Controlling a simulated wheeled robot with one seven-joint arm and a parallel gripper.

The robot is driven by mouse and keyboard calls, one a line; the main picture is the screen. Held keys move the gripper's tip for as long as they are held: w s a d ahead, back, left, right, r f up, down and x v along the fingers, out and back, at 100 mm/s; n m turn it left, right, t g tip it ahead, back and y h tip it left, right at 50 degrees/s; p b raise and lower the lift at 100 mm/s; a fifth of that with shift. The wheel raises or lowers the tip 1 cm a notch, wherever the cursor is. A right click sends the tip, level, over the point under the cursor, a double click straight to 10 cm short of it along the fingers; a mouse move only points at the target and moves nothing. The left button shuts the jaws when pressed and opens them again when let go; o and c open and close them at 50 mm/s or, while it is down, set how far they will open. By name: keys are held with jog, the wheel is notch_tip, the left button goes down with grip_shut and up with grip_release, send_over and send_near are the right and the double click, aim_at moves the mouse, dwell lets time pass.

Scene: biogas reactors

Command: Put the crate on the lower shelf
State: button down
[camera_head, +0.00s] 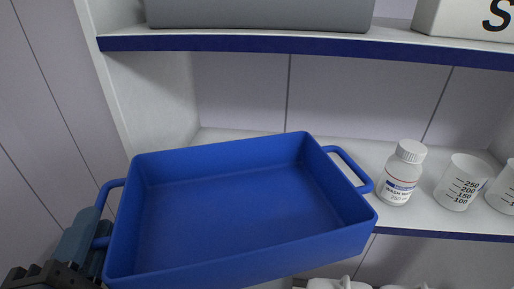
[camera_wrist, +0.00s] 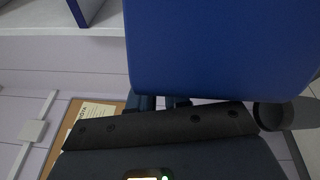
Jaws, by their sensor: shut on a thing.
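The crate (camera_head: 240,263) is a blue, empty, open tray with a loop handle at each side. It is large in the head view, tilted a little, in front of a shelf unit. Its far right part overlaps the lower shelf (camera_head: 357,150) in the picture; whether it touches the shelf I cannot tell. My gripper (camera_head: 92,238) is at the crate's left handle, shut on it. In the wrist view the crate's blue wall (camera_wrist: 225,45) fills the top, and the dark gripper (camera_wrist: 160,103) is partly hidden behind it.
On the lower shelf, right of the crate, stand a white bottle (camera_head: 402,173) and graduated beakers (camera_head: 461,183). The upper shelf (camera_head: 300,42) holds a grey bin (camera_head: 260,14) and a white box (camera_head: 465,18). A side panel (camera_head: 150,90) bounds the left. White items (camera_head: 338,284) lie below.

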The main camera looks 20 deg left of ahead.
jog(key=w, duration=0.1)
jog(key=p, duration=0.4)
send_over(168, 215)
jog(key=x, duration=1.2)
jog(key=f, duration=0.3)
jog(key=f+b, duration=0.1)
jog(key=f, duration=0.2)
jog(key=shift+a+f, duration=0.25)
jog(key=shift+f, duration=0.1)
jog(key=shift+w+f, duration=0.2)
jog(key=shift+f, duration=0.15)
jog(key=c, duration=1.1)
grip_release()
jog(key=b+v, duration=0.1)
jog(key=v, duration=1.1)
jog(key=shift+b, duration=0.4)
